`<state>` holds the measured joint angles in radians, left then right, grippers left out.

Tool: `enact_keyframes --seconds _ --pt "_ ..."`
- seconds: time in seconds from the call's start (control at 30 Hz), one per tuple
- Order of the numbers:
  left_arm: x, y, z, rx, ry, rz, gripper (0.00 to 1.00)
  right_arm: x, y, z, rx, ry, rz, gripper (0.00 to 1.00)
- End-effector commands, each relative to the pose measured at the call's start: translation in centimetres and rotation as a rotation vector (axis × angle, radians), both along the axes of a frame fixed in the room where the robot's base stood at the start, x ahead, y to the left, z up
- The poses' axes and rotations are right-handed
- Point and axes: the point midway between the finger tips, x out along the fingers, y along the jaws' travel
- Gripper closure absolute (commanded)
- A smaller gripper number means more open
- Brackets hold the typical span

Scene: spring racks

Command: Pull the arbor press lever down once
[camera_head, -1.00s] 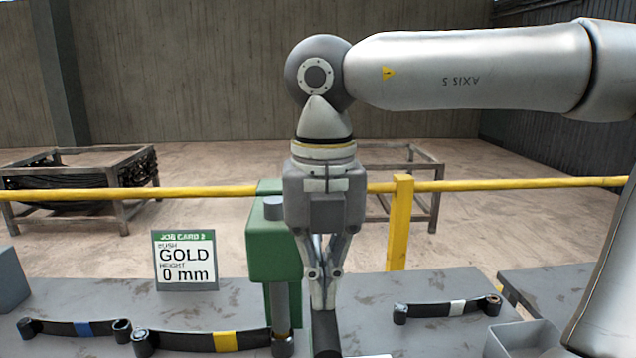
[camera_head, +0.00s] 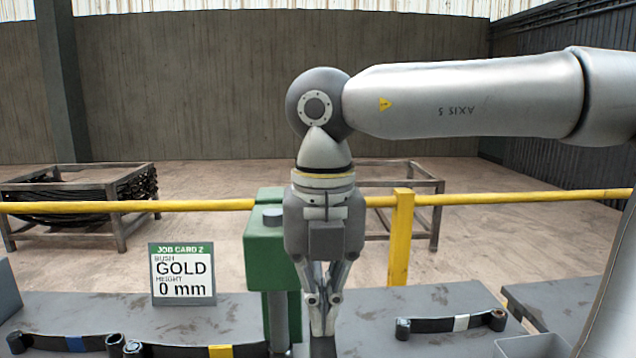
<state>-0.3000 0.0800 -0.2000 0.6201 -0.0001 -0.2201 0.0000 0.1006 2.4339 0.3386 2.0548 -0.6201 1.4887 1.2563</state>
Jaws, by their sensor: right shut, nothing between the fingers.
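The green arbor press (camera_head: 262,245) stands on the bench left of centre, with a grey vertical ram (camera_head: 278,318) on its front. A dark bar, apparently the press lever (camera_head: 322,348), shows only at the bottom edge, just under my right gripper; the rest is out of view. My right gripper (camera_head: 322,332) points straight down, shut and empty, with its fingertips at or just above the bar's end. I cannot tell whether they touch. My left gripper is not in view.
A job card (camera_head: 182,274) reading "GOLD, 0 mm" stands left of the press. Leaf springs with blue (camera_head: 75,344), yellow (camera_head: 220,352) and white (camera_head: 461,323) bands lie on the bench (camera_head: 380,318). A yellow rail (camera_head: 130,206) runs behind it.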

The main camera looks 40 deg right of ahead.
Motion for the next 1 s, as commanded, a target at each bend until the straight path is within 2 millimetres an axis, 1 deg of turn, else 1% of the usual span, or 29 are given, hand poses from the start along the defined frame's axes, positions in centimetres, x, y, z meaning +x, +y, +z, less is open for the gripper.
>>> enact_keyframes --seconds 0.03,0.37,0.47,1.0 --pt "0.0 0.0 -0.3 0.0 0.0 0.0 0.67 -0.2 0.0 -0.6 0.001 0.012 0.001 1.0" --pt "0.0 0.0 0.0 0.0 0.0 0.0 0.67 -0.2 0.0 -0.5 0.002 0.018 0.001 1.0" --pt "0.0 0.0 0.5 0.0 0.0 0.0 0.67 -0.1 -0.1 0.1 0.003 0.019 0.0 1.0" --pt "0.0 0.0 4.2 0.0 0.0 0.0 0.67 1.1 -1.0 4.7 -0.001 0.007 -0.001 1.0"
